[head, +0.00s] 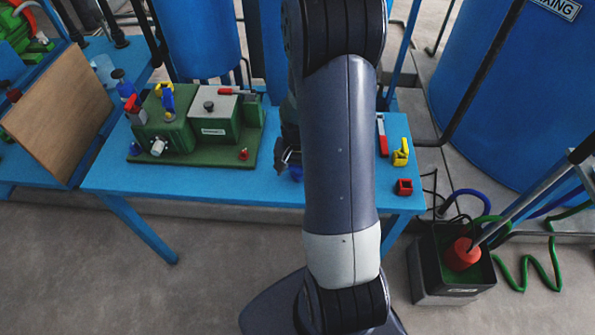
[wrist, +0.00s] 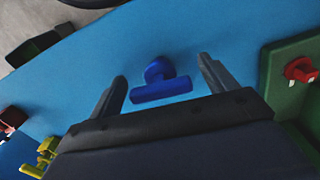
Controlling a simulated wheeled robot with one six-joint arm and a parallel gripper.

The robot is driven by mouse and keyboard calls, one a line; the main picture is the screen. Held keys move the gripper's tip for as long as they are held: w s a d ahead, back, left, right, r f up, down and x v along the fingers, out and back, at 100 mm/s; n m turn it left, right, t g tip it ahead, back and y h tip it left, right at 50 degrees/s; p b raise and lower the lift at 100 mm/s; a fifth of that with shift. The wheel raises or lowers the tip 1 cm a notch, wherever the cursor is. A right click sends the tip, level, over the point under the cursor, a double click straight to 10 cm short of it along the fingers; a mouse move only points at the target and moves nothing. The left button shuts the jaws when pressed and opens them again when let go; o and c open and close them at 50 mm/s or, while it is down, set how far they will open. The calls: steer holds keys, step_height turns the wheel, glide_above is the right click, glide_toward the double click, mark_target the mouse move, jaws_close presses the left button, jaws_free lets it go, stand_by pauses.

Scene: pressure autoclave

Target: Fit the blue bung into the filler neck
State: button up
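The blue bung (wrist: 160,86), T-shaped with a round stem and a crossbar, is on the blue table. In the wrist view it lies between the two fingers of my gripper (wrist: 162,70), which is open with gaps on both sides. In the head view my gripper (head: 284,158) is low over the table, right of the green autoclave (head: 185,128), and a small bit of the bung (head: 296,174) shows beside it. The autoclave carries several fittings on top and in front. I cannot tell which one is the filler neck. My arm hides part of the table.
The blue table (head: 215,190) has a yellow clip (head: 400,152) and a small red block (head: 404,187) at its right. A red fitting (wrist: 300,71) stands on the autoclave's green base. A wooden board (head: 62,115) leans at left. A black box (head: 455,262) stands on the floor at right.

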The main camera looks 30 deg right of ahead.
steer(key=c, duration=1.1)
steer(key=shift+o, duration=0.2)
steer(key=shift+r, duration=0.15)
